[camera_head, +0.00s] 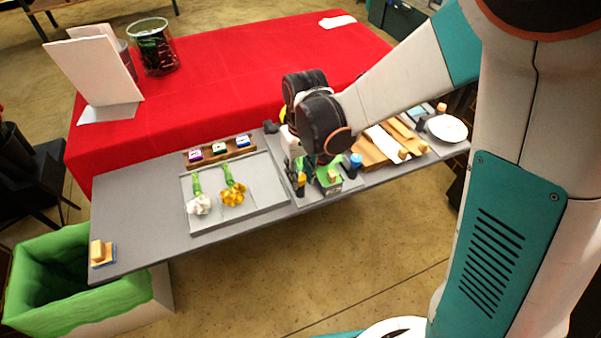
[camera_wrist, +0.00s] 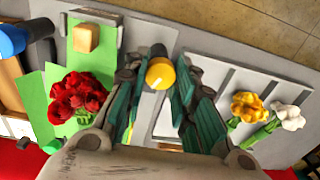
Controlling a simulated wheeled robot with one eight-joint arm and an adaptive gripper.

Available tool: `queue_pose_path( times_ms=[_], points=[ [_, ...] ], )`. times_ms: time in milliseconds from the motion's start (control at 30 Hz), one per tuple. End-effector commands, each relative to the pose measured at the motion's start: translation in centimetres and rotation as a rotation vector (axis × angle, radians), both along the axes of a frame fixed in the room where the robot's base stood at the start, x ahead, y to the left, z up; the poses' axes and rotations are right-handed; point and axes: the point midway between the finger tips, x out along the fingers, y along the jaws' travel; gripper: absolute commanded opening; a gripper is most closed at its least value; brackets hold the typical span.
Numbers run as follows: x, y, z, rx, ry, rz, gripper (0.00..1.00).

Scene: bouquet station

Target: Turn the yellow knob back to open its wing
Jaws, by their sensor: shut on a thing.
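The yellow knob (camera_wrist: 160,73) has a pale line on its top and sits between my teal fingers in the wrist view. My gripper (camera_wrist: 158,82) is shut on it, with one finger on each side. In the head view the yellow knob (camera_head: 301,178) stands at the left front of the bouquet station, below my wrist. Green sheets (camera_wrist: 105,57) lie beside the knob, with red flowers (camera_wrist: 77,96) on them. A wooden block (camera_wrist: 86,38) sits near a grey upright edge. I cannot tell which part is the yellow knob's wing; my gripper hides part of the station.
A blue knob (camera_head: 355,160) stands right of the station. A grey tray (camera_head: 262,206) to the left holds white and yellow flowers. Wooden strips (camera_head: 372,152) and a white plate (camera_head: 446,128) lie to the right. A green bin (camera_head: 50,240) stands at the table's left end.

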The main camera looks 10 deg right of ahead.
Motion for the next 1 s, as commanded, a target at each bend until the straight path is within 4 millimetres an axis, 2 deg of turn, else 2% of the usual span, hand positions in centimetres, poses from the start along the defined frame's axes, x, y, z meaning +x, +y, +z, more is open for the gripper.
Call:
queue_pose_path(
  times_ms=[200,500,1000],
  points=[
    [0.04,0.01,-0.01,0.0,0.0,0.186,0.01],
    [0.05,0.03,-0.01,0.0,0.0,0.369,0.01],
    [0.07,0.03,0.0,-0.001,0.0,0.457,0.01]
  ],
)
